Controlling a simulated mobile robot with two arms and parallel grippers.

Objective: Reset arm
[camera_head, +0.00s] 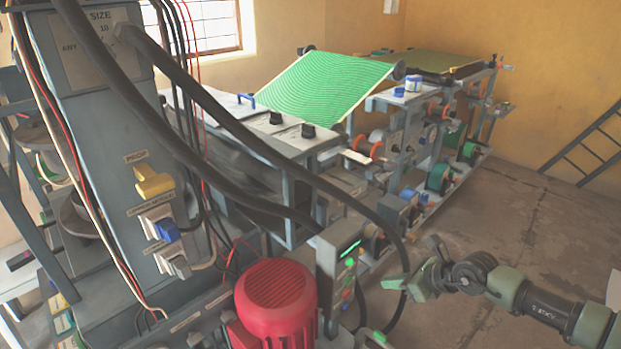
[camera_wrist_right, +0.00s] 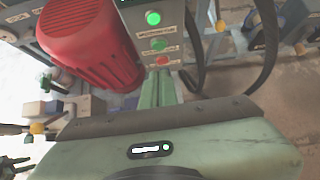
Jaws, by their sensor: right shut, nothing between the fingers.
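My right gripper (camera_head: 394,283) is at the lower right of the head view, with its arm coming in from the right edge. That panel shows a lit green button (camera_wrist_right: 153,18), another green button (camera_wrist_right: 158,44) and a red one (camera_wrist_right: 162,61). I cannot tell whether the fingertips touch the panel. My left gripper is not in view.
A red motor (camera_head: 276,300) stands left of the control box. Thick black cables hang across the machine and loop near my right gripper. A press with a green sheet (camera_head: 325,88) stands behind. The floor (camera_head: 520,215) at the right is mostly clear; a ladder (camera_head: 590,140) leans there.

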